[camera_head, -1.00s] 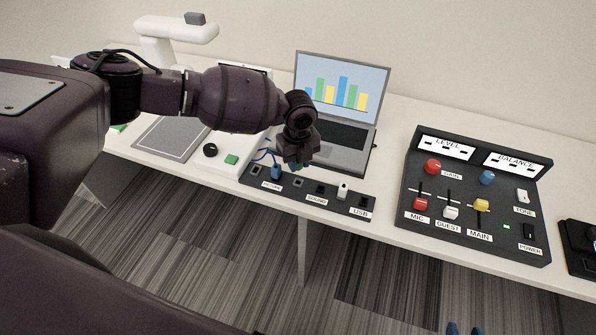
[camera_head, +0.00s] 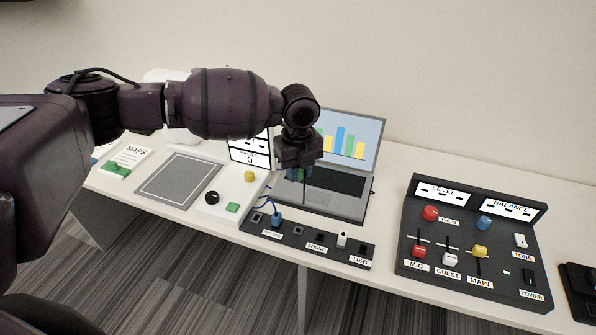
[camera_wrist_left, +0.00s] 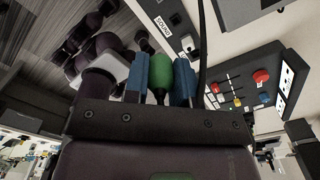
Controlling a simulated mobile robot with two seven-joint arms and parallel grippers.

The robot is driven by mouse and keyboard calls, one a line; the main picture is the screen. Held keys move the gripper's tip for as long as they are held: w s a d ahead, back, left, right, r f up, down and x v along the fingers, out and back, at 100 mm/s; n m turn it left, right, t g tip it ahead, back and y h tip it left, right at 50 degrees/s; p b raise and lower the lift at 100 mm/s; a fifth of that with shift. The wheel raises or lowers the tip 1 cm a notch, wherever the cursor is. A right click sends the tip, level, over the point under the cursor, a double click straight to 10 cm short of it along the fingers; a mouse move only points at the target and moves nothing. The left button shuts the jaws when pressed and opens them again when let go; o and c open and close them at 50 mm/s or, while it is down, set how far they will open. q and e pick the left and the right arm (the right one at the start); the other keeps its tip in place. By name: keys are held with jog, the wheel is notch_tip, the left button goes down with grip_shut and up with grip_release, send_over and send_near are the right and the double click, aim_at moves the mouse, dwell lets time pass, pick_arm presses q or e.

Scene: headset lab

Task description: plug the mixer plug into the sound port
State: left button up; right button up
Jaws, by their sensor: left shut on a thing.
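My left gripper (camera_head: 297,175) is shut on a green plug (camera_wrist_left: 159,70), held between its blue fingertips in the left wrist view. I take it for the mixer plug; only a sliver shows in the head view. The gripper is above and behind the dark port strip (camera_head: 350,262), apart from it. Two empty sockets, the left one (camera_head: 298,230) and the right one (camera_head: 320,235), sit by the SOUND label (camera_head: 316,247). I cannot tell which is the sound port. My right gripper is not in view.
A blue plug (camera_head: 277,220) and a white plug (camera_head: 342,240) stand in the strip. A laptop (camera_head: 345,185) is behind the gripper. The mixer panel (camera_head: 410,240) is to the right. A black cable (camera_wrist_left: 203,45) runs beside the fingers in the wrist view.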

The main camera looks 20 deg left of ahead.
pick_arm(q)
jog(key=shift+f, duration=0.1)
jog(key=d+p, duration=0.1)
jog(key=d, duration=0.5)
jog(key=shift+d+p, duration=0.25)
jog(key=shift+p, duration=0.05)
jog(key=shift+s, duration=0.1)
dwell(0.3)
notch_tip(320, 180, down, 11)
jog(key=b, duration=0.4)
dwell(1.0)
dwell(0.4)
